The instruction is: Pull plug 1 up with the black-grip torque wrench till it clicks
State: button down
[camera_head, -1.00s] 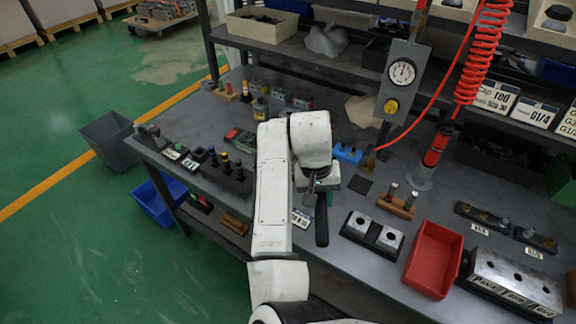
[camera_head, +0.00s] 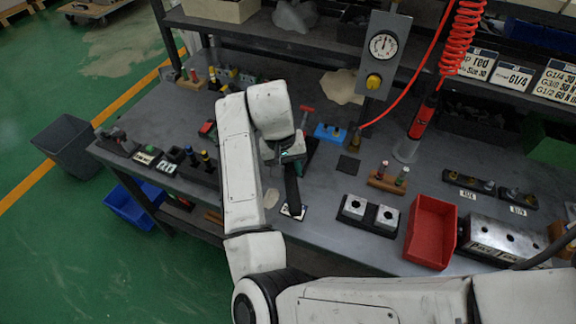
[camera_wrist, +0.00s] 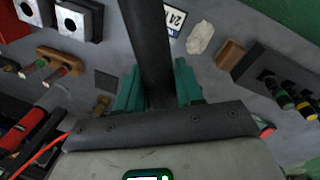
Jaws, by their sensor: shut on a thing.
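My gripper (camera_head: 287,158) is above the middle of the bench. In the wrist view its teal fingers (camera_wrist: 158,92) are shut on a long dark bar, the black-grip torque wrench (camera_wrist: 146,40). In the head view the wrench's black grip (camera_head: 292,190) extends down from the gripper, over a small white label card (camera_head: 291,212). The wrench's working end is hidden. A steel block (camera_head: 508,240) with holes in its top and lettering on its front lies at the right. I cannot tell which piece is plug 1.
A red bin (camera_head: 430,232) and a black base with two steel blocks (camera_head: 368,213) stand right of my gripper. A wooden rack (camera_head: 388,180) is behind them. The gauge post (camera_head: 383,55) and red coiled hose (camera_head: 462,40) rise at the back. Dark plug racks sit left.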

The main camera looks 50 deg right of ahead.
notch_tip(320, 180, down, 5)
jog(key=shift+s+r+b, duration=0.1)
jog(key=shift+r+b, duration=0.05)
jog(key=shift+b, duration=1.1)
jog(key=shift+p, duration=0.6)
dwell(0.3)
jog(key=shift+f+b, duration=0.7)
jog(key=shift+f, duration=0.6)
dwell(0.3)
jog(key=shift+a, duration=0.15)
jog(key=shift+w+a+m+b, duration=0.3)
jog(key=shift+w+a+m, duration=0.55)
jog(key=shift+w+m, duration=0.15)
jog(key=shift+a, duration=0.1)
jog(key=shift+w+a+m+b, duration=0.45)
jog(key=shift+w+a+m, duration=0.25)
jog(key=shift+w+m, duration=0.3)
